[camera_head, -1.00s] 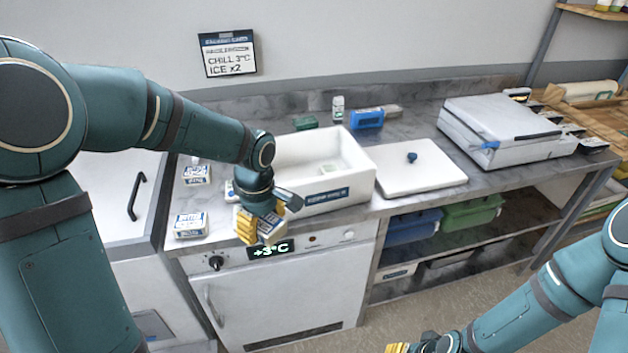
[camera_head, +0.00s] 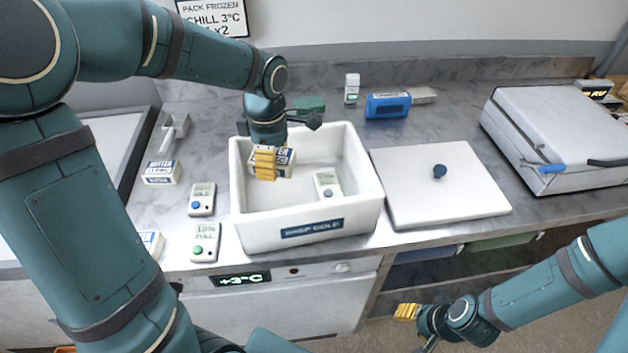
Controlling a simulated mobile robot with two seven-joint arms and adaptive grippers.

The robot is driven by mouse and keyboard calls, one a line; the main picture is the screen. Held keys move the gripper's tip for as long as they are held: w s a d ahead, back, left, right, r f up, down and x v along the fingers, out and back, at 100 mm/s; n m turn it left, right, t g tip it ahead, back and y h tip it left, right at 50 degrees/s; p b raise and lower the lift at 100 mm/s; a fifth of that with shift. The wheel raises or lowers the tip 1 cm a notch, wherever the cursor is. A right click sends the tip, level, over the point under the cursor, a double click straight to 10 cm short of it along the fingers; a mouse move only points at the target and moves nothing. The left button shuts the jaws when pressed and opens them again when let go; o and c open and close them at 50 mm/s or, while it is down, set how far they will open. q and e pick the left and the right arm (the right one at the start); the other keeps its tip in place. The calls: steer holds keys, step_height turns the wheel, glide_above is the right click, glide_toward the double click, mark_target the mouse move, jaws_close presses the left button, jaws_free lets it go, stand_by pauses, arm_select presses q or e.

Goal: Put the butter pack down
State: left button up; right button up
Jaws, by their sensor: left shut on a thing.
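My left gripper (camera_head: 265,163) is over the inside of a white open box (camera_head: 258,222) labelled "KEEP COLD". Its yellow fingers are shut on a white and blue butter pack (camera_head: 284,159). The pack sits within the box's outline, toward its back left. It looks above the box floor, but the fingers hide part of it and I cannot tell how high. My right gripper (camera_head: 407,312) is low at the front, off the counter. One yellow finger shows, and I cannot tell whether it is open.
A small device (camera_head: 328,185) lies inside the box. The white lid (camera_head: 440,190) with a blue knob lies to the right. Two more devices (camera_head: 202,199) (camera_head: 205,242) and another butter pack (camera_head: 162,172) are left of the box. A large white case (camera_head: 560,140) stands at right.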

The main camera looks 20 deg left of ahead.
arm_select(q)
steer(key=shift+w+f, duration=0.25)
steer(key=shift+f, duration=0.3)
steer(key=b, duration=0.1)
glide_above(279, 199)
step_height(279, 199, down, 5)
steer(key=shift+f, duration=0.1)
steer(key=shift+f+b, duration=0.6)
steer(key=shift+f, duration=1.7)
steer(key=shift+f, duration=0.15)
steer(key=o, duration=1.4)
